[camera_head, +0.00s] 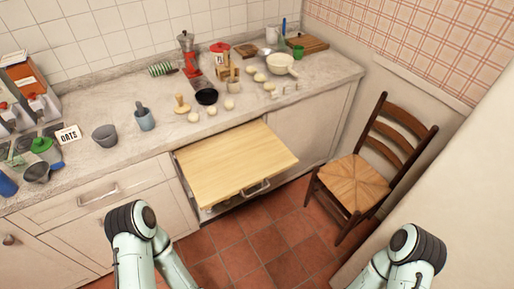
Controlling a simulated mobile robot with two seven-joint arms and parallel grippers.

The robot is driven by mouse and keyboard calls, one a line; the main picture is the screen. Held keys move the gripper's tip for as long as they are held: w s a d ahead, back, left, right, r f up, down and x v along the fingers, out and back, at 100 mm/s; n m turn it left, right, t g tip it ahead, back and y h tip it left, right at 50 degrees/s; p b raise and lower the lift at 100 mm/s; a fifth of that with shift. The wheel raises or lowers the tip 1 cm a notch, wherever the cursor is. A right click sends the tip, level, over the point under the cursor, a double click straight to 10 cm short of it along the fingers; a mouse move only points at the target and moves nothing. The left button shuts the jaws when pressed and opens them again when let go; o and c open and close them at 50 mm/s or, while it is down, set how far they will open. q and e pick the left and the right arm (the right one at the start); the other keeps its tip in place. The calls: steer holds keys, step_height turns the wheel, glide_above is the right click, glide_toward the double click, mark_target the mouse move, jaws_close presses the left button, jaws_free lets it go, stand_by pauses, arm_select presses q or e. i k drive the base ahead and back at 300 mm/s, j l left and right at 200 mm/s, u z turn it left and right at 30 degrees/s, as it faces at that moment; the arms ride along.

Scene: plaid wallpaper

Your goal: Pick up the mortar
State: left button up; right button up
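What looks like the mortar (146,122) is a small blue-grey cup on the counter, left of centre. A darker pestle-like handle sticks up out of it. It stands upright near the counter's front edge, above the left end of the pulled-out board. A wider grey bowl-like vessel (105,137) stands just to its left. Only upper links of my two arms show at the bottom of the head view, well below the counter. Both grippers are out of view, so their opening is hidden.
A wooden board or drawer (235,165) juts out from under the counter (80,183). A wooden chair (358,184) stands at the right.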

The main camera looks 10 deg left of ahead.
mark_target(105, 136)
steer(key=u, duration=1.55)
steer(key=i+j+u, duration=0.25)
steer(key=i+u, duration=0.25)
steer(key=i, duration=0.05)
